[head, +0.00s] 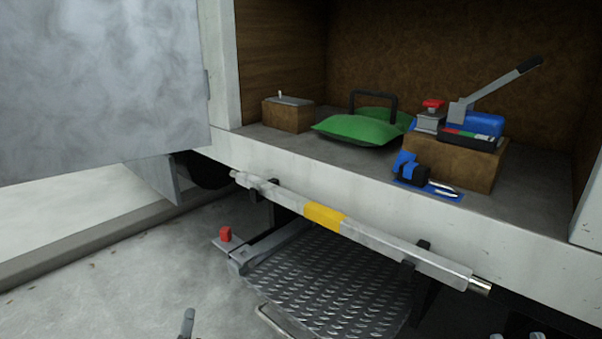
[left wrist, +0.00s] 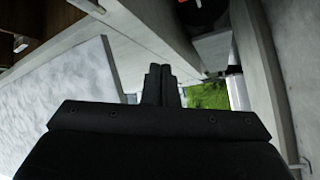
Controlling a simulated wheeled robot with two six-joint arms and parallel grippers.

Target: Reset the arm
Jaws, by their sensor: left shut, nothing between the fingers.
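My left gripper (head: 187,324) shows only as a small grey tip at the bottom edge of the head view. In the left wrist view its two dark fingers (left wrist: 160,86) are together, with nothing between them. My right gripper (head: 516,336) is barely in view at the bottom right edge; only small grey tips show, so its opening is unclear. Neither gripper touches anything that I can see.
A grey bar with a yellow band (head: 325,216) runs along the truck's rear, above a metal tread plate (head: 325,275). The cargo floor holds a green cushion (head: 355,130), a brown box (head: 287,117) and a brown block (head: 465,165) with tools. Ground at left is clear.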

